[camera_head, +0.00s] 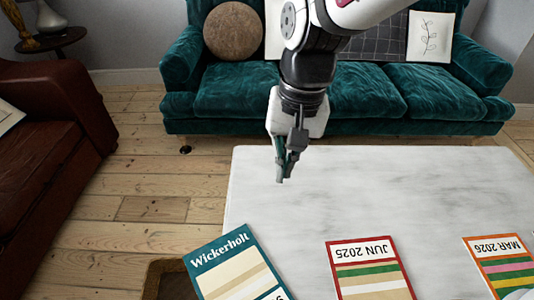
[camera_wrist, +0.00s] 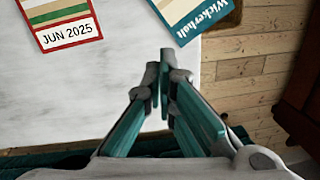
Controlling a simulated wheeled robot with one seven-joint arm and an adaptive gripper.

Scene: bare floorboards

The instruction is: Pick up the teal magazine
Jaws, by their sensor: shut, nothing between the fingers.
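The teal magazine (camera_head: 237,267), headed "Wickerholt", lies on the near left part of the white marble-look table (camera_head: 300,190), its left corner over the table's edge. Its lower part is cut off by the head view's bottom edge. In the wrist view the teal magazine (camera_wrist: 197,14) shows at the top, partly out of frame. My gripper (camera_head: 284,178) is above the table's far left part, pointing down, shut and empty. In the wrist view my gripper (camera_wrist: 164,90) has its fingertips together, apart from the magazine.
A red-bordered "JUN 2025" magazine (camera_head: 369,270) lies right of the teal one, and an orange-bordered "MAR 2026" magazine (camera_head: 503,266) at the far right. A teal sofa (camera_head: 370,95) stands behind the table. A brown leather sofa (camera_head: 40,140) is at left. The table's middle is clear.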

